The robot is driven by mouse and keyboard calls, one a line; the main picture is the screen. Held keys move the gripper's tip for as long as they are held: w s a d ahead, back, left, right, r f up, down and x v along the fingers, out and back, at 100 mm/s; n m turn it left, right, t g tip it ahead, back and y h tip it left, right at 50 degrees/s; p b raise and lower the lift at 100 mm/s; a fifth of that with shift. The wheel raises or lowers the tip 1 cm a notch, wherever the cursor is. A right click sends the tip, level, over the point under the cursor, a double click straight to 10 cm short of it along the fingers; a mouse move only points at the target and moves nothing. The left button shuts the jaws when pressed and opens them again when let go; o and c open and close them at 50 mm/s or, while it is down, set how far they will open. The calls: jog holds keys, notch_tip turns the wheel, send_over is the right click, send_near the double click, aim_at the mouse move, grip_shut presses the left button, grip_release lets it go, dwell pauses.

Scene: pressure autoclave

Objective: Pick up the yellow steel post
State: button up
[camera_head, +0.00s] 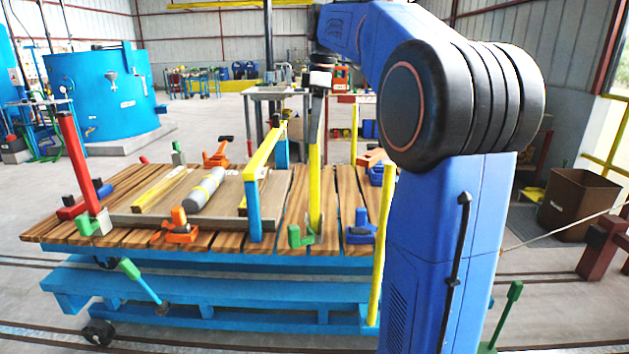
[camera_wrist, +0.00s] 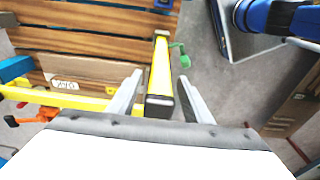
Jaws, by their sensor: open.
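The yellow steel post (camera_head: 315,185) stands upright at the right part of the wooden deck, beside a green bracket (camera_head: 300,236) at its foot. In the wrist view the yellow post (camera_wrist: 160,66) shows from above, with a dark cap on its near end. My gripper (camera_wrist: 158,80) is open, with one finger on each side of the post. Gaps show between the post and both fingers. In the head view my gripper (camera_head: 320,92) is at the top of the post, partly hard to make out.
A yellow bar on blue supports (camera_head: 262,148) stands just left of the post. A red post (camera_head: 79,165) leans at the left. Another yellow post (camera_head: 383,240) stands at the right, beside my arm.

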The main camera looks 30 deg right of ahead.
jog(key=shift+w+a+f, duration=0.15)
jog(key=shift+f, duration=1.55)
grip_shut()
